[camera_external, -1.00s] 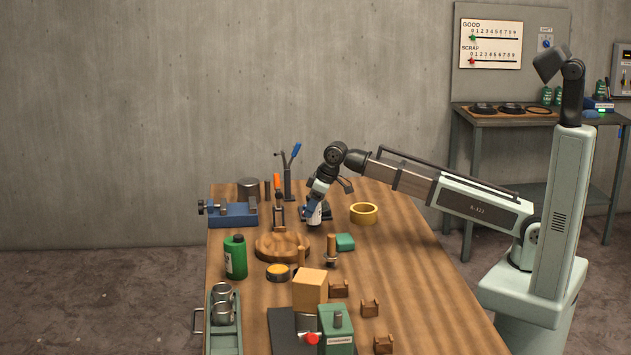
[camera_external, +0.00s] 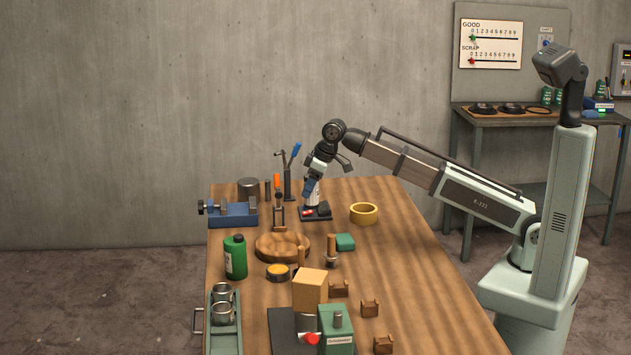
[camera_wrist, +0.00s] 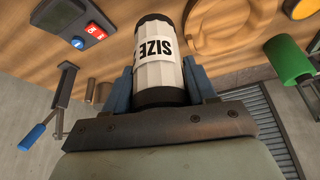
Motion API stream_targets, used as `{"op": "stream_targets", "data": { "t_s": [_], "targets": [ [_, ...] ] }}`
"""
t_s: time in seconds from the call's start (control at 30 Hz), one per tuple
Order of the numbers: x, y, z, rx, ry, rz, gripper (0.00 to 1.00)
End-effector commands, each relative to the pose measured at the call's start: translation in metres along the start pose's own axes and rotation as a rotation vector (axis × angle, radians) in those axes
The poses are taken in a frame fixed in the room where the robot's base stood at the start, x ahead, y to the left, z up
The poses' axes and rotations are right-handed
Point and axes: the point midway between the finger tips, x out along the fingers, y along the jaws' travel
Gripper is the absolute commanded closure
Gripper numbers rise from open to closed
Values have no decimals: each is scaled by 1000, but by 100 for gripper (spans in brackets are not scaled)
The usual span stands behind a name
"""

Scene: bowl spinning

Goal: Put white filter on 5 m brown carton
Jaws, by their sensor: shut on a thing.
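The white filter (camera_wrist: 155,65) is a white cylinder with dark ends and a label reading "SIZE". My gripper (camera_external: 312,190) is shut on it, with one blue finger on each side in the wrist view. In the external view the filter (camera_external: 314,194) is nearly upright, by the black pad at the back of the table; I cannot tell whether it touches the pad. A plain tan-brown box (camera_external: 310,287) stands near the table's front, by the green machine, well in front of my gripper. No "5 m" mark is readable on it.
The black pad (camera_external: 320,216) has red and blue buttons in the wrist view. A blue-handled lever stand (camera_external: 289,180) stands close left of my gripper. A round wooden piece (camera_external: 268,248), green bottle (camera_external: 235,258) and yellow tape roll (camera_external: 364,213) are nearby. The table's right side is mostly clear.

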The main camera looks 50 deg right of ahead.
Motion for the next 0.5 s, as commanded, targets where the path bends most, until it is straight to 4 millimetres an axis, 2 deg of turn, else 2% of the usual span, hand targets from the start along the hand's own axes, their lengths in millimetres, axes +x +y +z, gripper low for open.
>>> {"op": "stream_targets", "data": {
  "t_s": [0.03,0.27,0.5],
  "targets": [
    [0,-16,-2,-20,0,-8,77],
    [-8,-92,-8,-117,0,-48,77],
    [-25,-174,-12,-220,2,-91,77]
  ]
}}
